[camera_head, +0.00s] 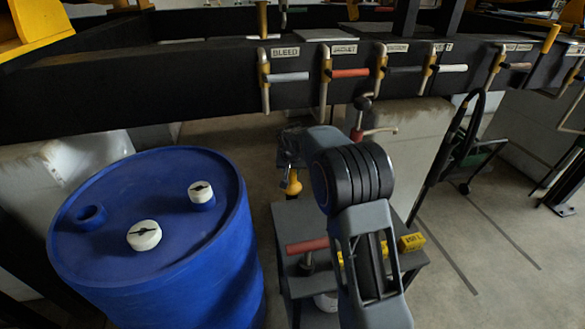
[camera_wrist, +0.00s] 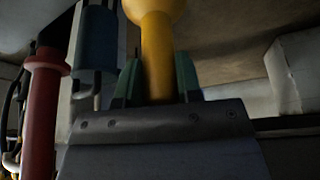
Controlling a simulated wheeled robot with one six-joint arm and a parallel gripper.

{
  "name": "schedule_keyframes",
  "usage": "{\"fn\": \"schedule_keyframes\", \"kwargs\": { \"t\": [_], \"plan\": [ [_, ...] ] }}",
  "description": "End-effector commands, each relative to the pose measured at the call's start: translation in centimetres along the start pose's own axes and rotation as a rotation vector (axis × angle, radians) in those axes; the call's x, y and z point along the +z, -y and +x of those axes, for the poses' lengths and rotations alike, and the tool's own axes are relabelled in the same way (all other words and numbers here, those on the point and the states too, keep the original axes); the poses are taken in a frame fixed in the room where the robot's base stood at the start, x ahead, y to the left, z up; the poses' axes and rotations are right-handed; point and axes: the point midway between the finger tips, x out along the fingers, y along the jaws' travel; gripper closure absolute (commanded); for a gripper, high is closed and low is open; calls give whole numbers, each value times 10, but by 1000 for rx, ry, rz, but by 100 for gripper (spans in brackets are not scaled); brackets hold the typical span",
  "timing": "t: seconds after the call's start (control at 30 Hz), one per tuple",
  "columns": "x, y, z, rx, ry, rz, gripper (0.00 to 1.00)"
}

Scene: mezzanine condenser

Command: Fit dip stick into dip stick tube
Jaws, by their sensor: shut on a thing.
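A yellow piece with a bulbous end, which looks like the dip stick's handle, is held between the green fingers of my gripper (camera_wrist: 157,80). The yellow handle (camera_wrist: 157,45) fills the upper middle of the wrist view. In the head view the yellow handle (camera_head: 293,184) shows below my gripper, above the grey cart; my arm hides part of the gripper. The rest of the stick cannot be made out. A red flanged tube (camera_wrist: 42,110) stands apart to the left in the wrist view. I cannot tell whether it is the dip stick tube.
A blue drum (camera_head: 150,215) with two white caps stands at left. A grey cart (camera_head: 290,270) bears a red bar (camera_head: 307,246) and a yellow tag (camera_head: 411,242). A dark beam (camera_head: 180,80) with labelled valve handles crosses behind. Floor at right is mostly open, beyond a dark hand truck (camera_head: 455,150).

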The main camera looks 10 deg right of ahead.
Motion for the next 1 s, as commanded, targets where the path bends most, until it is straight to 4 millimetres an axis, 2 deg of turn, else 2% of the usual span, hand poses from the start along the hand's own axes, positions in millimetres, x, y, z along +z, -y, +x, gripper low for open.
{"fn": "schedule_keyframes", "kwargs": {
  "t": [0.27, 0.3, 0.6, 0.87, 1.0],
  "plan": [
    [0, 0, 0, 0, -1, 0, 100],
    [0, 0, 0, 0, -1, 0, 66],
    [0, 0, 0, 0, -1, 0, 38],
    [0, 0, -1, 0, 0, 0, 38],
    [-1, 0, -14, -1, -3, 0, 38]
  ]
}}
